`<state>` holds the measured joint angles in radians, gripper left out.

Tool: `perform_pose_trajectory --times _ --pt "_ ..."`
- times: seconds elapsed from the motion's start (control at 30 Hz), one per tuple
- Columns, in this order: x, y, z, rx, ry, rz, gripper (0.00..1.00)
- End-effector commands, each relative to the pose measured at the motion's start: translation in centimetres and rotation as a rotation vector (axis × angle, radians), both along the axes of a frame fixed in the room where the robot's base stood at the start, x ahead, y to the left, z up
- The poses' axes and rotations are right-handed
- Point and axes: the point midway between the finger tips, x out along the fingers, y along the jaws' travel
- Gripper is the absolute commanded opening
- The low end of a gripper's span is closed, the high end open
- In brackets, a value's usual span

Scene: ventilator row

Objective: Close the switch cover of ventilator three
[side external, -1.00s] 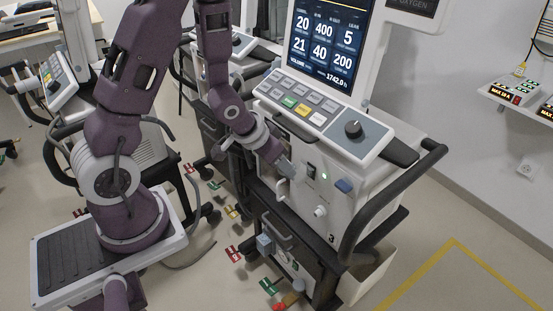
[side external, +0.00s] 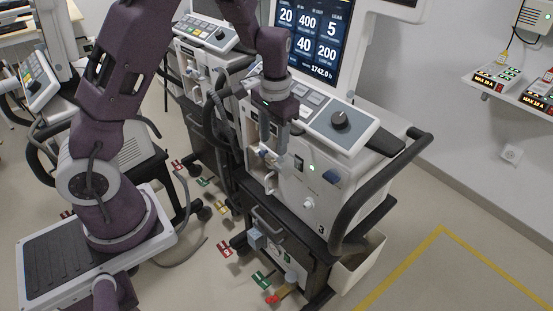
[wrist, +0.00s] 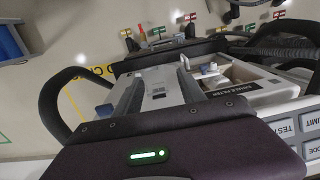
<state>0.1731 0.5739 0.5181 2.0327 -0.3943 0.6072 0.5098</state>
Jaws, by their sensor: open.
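Ventilator three (side external: 321,229) stands right of centre in the side view, with its front facing the camera. A dark rocker switch (side external: 298,162) sits on its front panel, with a green light beside it. I cannot clearly make out the switch cover or its position. My gripper (side external: 286,143) points down just in front of the panel, above and slightly left of the switch. It is open, and I see nothing held. In the wrist view, the dark switch (wrist: 158,88) appears between the finger areas. My gripper partly hides the panel, and contact is unclear.
A blue knob (side external: 331,176) is right of the switch. An open recess with a white fitting (side external: 268,153) lies left of it. A black side handle (side external: 352,207) curves along the right. The keypad ledge (side external: 340,125) overhangs the panel.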

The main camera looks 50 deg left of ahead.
Motion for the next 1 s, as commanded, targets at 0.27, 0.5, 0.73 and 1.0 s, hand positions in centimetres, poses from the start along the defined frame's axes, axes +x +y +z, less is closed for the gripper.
perform_pose_trajectory --times 0.27,0.5,0.73,1.0 --pt "0.4 -1.4 -3.3 -0.059 0.017 -0.017 0.47" --pt "0.5 -1.3 -6.5 -0.058 0.013 -0.016 0.47" --pt "0.5 -1.3 -6.6 -0.057 0.012 -0.017 0.47" --pt "0.5 -1.3 -6.6 -0.057 0.012 -0.017 0.0"
